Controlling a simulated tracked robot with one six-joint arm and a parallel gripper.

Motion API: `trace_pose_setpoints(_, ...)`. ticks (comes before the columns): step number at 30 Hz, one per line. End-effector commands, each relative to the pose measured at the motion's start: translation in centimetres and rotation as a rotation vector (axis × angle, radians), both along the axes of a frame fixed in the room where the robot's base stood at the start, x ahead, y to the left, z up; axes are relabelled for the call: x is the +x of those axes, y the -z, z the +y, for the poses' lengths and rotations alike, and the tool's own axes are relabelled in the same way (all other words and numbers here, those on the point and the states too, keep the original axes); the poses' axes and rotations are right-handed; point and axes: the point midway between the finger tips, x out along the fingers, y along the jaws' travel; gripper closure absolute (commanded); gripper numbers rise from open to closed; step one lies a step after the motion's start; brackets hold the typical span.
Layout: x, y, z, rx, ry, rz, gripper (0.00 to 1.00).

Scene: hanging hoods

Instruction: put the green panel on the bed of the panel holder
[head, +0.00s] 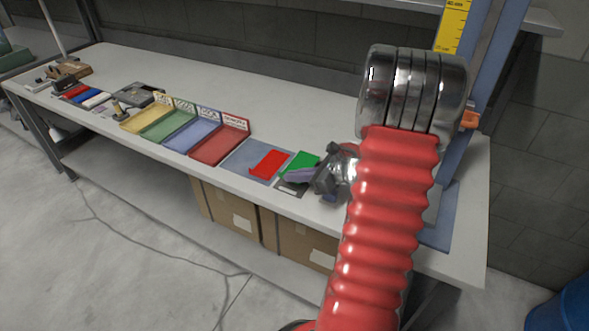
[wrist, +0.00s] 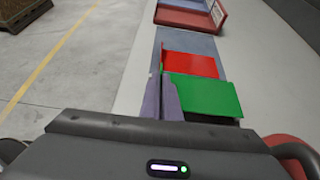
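The green panel (head: 304,160) lies at the right end of a row near the table's front edge. In the wrist view the green panel (wrist: 205,95) is just right of my purple fingers. My gripper (head: 297,176) is low over the front of the green panel. In the wrist view my gripper's (wrist: 162,96) two fingers are close together at the panel's left edge, apparently one on each side of it. Whether they press on it is unclear. I cannot make out which thing is the panel holder; my arm hides part of the table's right end.
A red panel (head: 268,163) lies beside the green one on a blue-grey mat (head: 241,158). Yellow, green, blue and red trays (head: 218,146) with upright signs stand farther left. The table (head: 290,115) is clear behind them. A blue post (head: 485,75) with a yellow scale stands at right.

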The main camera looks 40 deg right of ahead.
Motion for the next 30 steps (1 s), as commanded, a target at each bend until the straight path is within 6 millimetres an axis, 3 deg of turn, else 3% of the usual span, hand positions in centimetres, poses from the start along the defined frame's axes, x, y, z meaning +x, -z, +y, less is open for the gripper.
trace_pose_setpoints(9,0.0,2.0,0.0,0.0,-0.001,0.0,1.0)
trace_pose_setpoints(30,0.0,2.1,0.1,-0.001,-0.002,0.0,1.0)
